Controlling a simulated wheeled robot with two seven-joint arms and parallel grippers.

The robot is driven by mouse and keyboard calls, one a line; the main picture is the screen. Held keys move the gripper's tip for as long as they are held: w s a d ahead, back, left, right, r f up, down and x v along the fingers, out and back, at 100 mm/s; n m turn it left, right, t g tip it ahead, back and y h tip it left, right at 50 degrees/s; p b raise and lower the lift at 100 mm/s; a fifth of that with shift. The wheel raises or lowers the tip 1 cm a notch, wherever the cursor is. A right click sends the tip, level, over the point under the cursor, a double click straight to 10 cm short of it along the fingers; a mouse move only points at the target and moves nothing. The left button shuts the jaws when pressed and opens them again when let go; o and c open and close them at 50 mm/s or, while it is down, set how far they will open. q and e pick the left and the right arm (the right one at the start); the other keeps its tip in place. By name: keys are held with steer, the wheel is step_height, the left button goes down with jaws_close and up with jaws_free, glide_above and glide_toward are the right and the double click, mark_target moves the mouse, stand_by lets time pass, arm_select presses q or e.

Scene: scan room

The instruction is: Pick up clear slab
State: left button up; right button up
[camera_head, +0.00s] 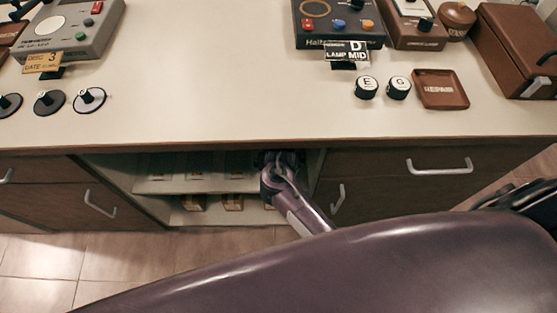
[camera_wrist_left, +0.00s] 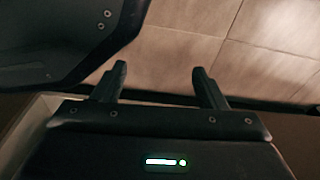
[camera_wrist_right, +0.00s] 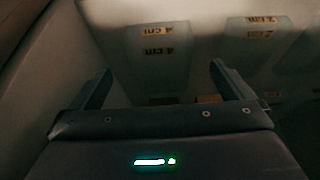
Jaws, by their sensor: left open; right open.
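Pale see-through slabs stand in a row in the open cabinet. In the right wrist view, one slab (camera_wrist_right: 150,70) labelled 4 cm is ahead, between the fingers in the picture. A slab (camera_wrist_right: 250,52) labelled 2 cm stands to its right. My right gripper (camera_wrist_right: 160,72) is open and empty, with the 4 cm slab beyond its fingertips; the remaining gap is hard to judge. In the head view, my right arm reaches into the right end of the cabinet and its fingers are hidden. My left gripper (camera_wrist_left: 160,78) is open and empty above the tiled floor.
The cabinet has an upper shelf (camera_head: 180,187) and a lower shelf with small labelled blocks (camera_head: 233,203). Handled drawers flank the opening. The countertop (camera_head: 230,95) overhangs it and holds devices, black discs (camera_head: 89,100), two round knobs (camera_head: 367,87) and a brown tray (camera_head: 440,103).

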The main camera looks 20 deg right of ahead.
steer(key=shift+w+d, duration=0.2)
steer(key=shift+w, duration=0.4)
steer(key=shift+w+d, duration=0.15)
steer(key=shift+w, duration=0.4)
steer(key=b+x, duration=0.1)
steer(key=x, duration=0.1)
steer(key=b+x, duration=0.1)
steer(key=x, duration=0.1)
steer(key=shift+w+d+f, duration=0.1)
steer(key=shift+w, duration=0.3)
steer(key=shift+w+f, duration=0.2)
steer(key=shift+f, duration=0.2)
arm_select(q)
steer(key=w, duration=0.1)
steer(key=w+r, duration=0.1)
steer(key=w, duration=0.1)
steer(key=w+d+r, duration=0.1)
steer(key=shift+w+r, duration=0.25)
arm_select(e)
steer(key=shift+r, duration=0.1)
steer(key=c, duration=1.4)
